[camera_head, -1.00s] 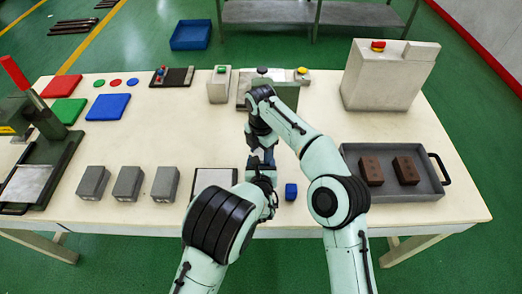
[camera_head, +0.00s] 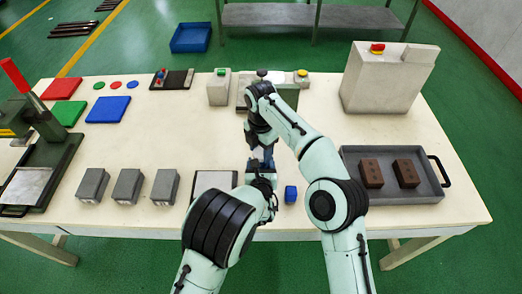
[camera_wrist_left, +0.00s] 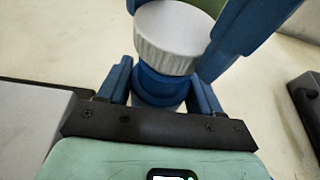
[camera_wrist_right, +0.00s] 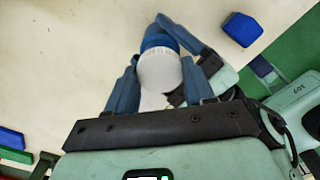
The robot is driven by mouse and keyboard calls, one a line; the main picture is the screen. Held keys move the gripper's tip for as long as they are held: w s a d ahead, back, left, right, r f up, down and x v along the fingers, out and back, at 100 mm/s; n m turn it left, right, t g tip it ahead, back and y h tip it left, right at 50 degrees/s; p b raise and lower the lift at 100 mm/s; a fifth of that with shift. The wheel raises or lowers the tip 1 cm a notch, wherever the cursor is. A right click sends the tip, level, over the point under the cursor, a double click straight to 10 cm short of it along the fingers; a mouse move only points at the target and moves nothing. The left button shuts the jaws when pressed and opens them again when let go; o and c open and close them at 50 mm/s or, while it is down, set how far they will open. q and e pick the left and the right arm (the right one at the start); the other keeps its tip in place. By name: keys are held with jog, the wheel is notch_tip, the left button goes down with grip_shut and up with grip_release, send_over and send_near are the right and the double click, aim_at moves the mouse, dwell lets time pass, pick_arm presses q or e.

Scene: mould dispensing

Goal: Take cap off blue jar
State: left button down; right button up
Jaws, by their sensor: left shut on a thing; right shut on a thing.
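The jar, blue with a white ribbed cap, stands between both my grippers. Its cap (camera_wrist_left: 172,38) and blue body (camera_wrist_left: 158,85) show in the left wrist view. My left gripper (camera_wrist_left: 160,88) is shut on the body, one finger on each side. My right gripper (camera_wrist_right: 160,80) is shut on the white cap (camera_wrist_right: 160,70), seen from above in the right wrist view. One blue right finger crosses the upper right of the left wrist view, beside the cap. In the head view the grippers meet near the table's front middle, and the arms mostly hide the jar.
A small blue block (camera_head: 291,194) lies just right of the grippers. A grey tray (camera_head: 435,190) with two brown bricks is at the right. Several grey blocks (camera_head: 127,186) stand at the left. A white-topped plate (camera_head: 213,181) lies beside my left gripper. The table's middle left is clear.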

aim_at(261, 152)
jog(key=shift+r, duration=0.15)
jog(key=shift+r, duration=2)
pick_arm(q)
jog(key=shift+c, duration=0.5)
grip_release()
